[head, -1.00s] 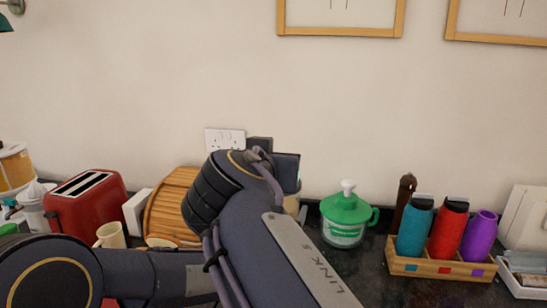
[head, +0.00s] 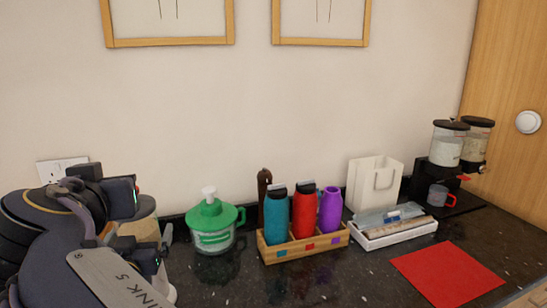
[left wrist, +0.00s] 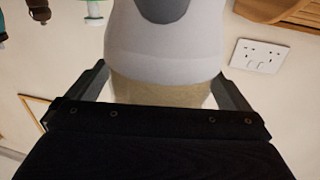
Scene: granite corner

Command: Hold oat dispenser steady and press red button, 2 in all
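The oat dispenser stands at the far right of the head view. It has two clear, black-lidded canisters, the nearer one (head: 448,143) and the farther one (head: 476,142), on a black stand. Small red parts, one of them a red tab (head: 463,177), show below the canisters. A cup (head: 437,194) with red on it stands under the nearer canister. My left gripper (head: 137,236) is far left of the dispenser; its fingers are spread wide in the left wrist view (left wrist: 160,82). A white and beige container (left wrist: 165,92) shows between them; contact is unclear. My right gripper is out of view.
A green-lidded jar (head: 212,240), a wooden rack (head: 305,246) with several bottles, a white bag (head: 374,184) and a white tray (head: 398,236) stand between my left arm and the dispenser. A red mat (head: 447,276) lies in front, with bare counter beside it.

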